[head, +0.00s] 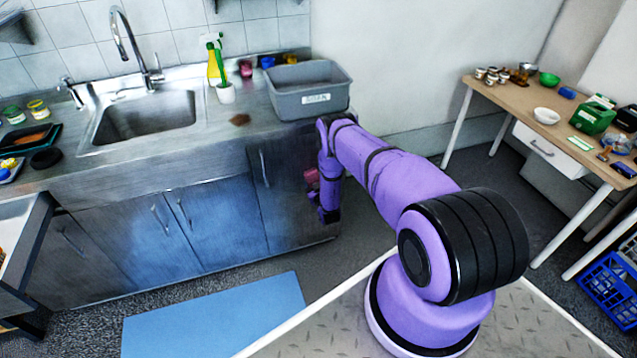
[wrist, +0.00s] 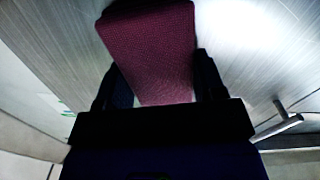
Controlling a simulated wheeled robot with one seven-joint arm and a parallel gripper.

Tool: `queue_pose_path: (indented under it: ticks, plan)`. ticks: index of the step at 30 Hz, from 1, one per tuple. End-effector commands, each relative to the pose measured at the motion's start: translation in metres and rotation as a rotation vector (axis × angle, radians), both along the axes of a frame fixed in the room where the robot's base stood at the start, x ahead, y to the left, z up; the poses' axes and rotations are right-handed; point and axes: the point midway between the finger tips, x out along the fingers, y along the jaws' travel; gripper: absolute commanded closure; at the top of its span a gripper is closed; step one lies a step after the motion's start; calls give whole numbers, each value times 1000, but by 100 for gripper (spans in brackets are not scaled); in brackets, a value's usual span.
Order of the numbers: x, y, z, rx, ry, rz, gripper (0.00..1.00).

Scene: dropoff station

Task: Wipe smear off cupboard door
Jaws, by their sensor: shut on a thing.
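My gripper (wrist: 152,95) is shut on a dark pink, textured cloth or sponge (wrist: 150,45) in the wrist view. The pink thing also shows in the head view (head: 311,177), at the front of the rightmost cupboard door (head: 275,190). That door is grey metal with an upright handle. In the wrist view the pink thing is at or very near a brushed metal surface (wrist: 60,45); I cannot tell if they touch. No smear on the door can be made out; my arm and the pink thing hide part of it.
Above the doors is a steel counter with a sink (head: 145,118), a brown patch (head: 240,119), a spray bottle (head: 214,68) and a grey bin (head: 308,88). A drawer (head: 22,250) stands open at left. A blue mat (head: 215,318) lies on the floor. A wooden table (head: 500,98) stands right.

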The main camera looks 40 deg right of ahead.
Motion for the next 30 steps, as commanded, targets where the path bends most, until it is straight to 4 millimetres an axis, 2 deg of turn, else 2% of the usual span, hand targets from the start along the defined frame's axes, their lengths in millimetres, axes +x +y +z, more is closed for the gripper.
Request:
queue_pose_path:
  ticks: [8,20,30]
  plan:
    - [7,12,3,-1,-7,7,56]
    - [14,41,4,1,-9,8,56]
    - [13,42,3,0,-8,6,56]
